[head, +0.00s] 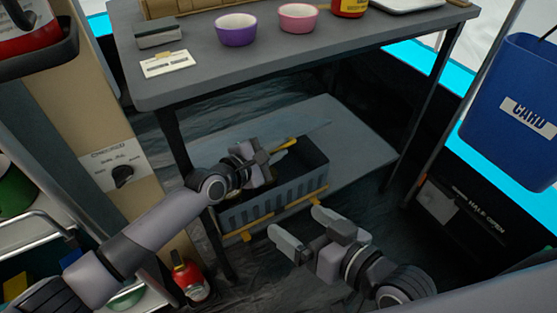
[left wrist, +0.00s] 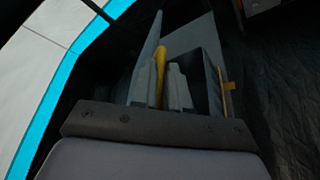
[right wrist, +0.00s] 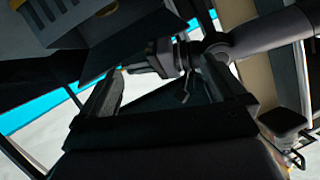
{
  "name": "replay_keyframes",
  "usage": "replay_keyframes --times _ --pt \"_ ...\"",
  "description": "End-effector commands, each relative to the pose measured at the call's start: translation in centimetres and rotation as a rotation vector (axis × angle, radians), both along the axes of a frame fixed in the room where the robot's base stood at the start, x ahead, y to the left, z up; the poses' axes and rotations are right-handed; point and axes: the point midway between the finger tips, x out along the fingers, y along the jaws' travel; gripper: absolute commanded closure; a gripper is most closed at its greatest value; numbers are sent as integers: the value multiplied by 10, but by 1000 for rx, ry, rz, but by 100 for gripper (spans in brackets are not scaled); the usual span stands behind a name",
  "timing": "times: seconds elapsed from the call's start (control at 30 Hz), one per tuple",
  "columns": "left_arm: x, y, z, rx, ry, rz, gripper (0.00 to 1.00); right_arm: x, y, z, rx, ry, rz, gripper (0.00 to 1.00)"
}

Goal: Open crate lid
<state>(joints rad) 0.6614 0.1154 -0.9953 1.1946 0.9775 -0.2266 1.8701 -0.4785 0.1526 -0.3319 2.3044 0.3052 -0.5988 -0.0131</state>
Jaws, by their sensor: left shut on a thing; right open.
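The grey crate (head: 275,205) with a slotted front stands on the low shelf under the table. Its blue-grey lid (head: 305,135) is tilted up toward the back, and part of the dark inside shows. My left gripper (head: 268,158) is shut on the lid's yellow handle (head: 286,145). In the left wrist view, the yellow handle (left wrist: 160,66) lies between the fingers (left wrist: 162,88), against the raised lid (left wrist: 151,45). My right gripper (head: 303,228) is open and empty in front of the crate. The slotted crate front (right wrist: 70,12) also shows in the right wrist view.
The table (head: 270,60) above the crate holds a purple bowl (head: 236,29), a pink bowl (head: 298,18) and other items. Its legs flank the shelf (head: 350,150). A red bottle (head: 190,280) stands at lower left. A blue bin (head: 510,110) hangs at right.

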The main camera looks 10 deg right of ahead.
Motion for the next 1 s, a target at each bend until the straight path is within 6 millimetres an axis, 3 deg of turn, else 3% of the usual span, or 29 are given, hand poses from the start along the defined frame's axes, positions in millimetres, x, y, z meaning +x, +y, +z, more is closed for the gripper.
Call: replay_keyframes --times 0.23,0.27,0.3,0.33,0.67,0.87,1.0 --pt "2 2 -1 3 -2 5 100 0 0 -1 0 1 0 3" --pt "2 2 -1 3 -2 5 79 0 0 -1 0 1 0 3" --pt "2 2 -1 3 -2 5 66 0 0 -1 0 1 0 3" --pt "2 2 -1 3 -2 4 64 0 0 -1 0 1 0 3" --pt "-1 3 0 2 1 2 64 0 0 2 -1 0 0 3" --pt "-14 20 8 1 1 4 64 -1 1 12 -1 19 4 3" --pt "-26 36 13 2 1 3 64 -1 -8 6 -47 37 -23 3"
